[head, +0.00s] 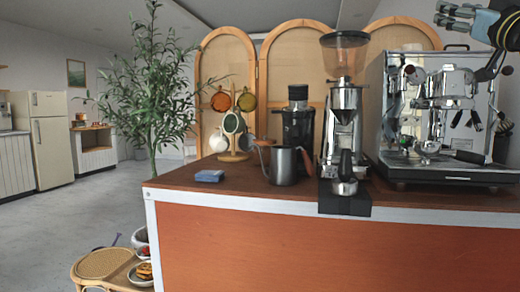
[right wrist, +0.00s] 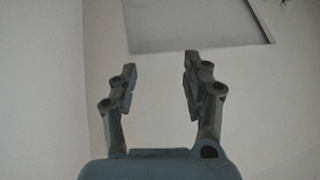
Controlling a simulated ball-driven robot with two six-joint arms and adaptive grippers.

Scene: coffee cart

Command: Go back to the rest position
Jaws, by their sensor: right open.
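My right gripper (head: 456,16) is high at the top right of the head view, above the espresso machine (head: 440,115) and apart from it. In the right wrist view the same gripper (right wrist: 158,75) has its two fingers spread, with nothing between them. Behind the fingers there are only pale, plain surfaces and a grey panel (right wrist: 190,25). My left gripper is not in the head view.
The coffee cart (head: 300,245) fills the front. On its top are a blue sponge-like block (head: 210,175), a metal kettle (head: 284,165), a grinder (head: 344,110) and a mug tree (head: 234,135). A rattan stool (head: 103,264) stands at lower left. The floor (head: 60,205) at left is clear.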

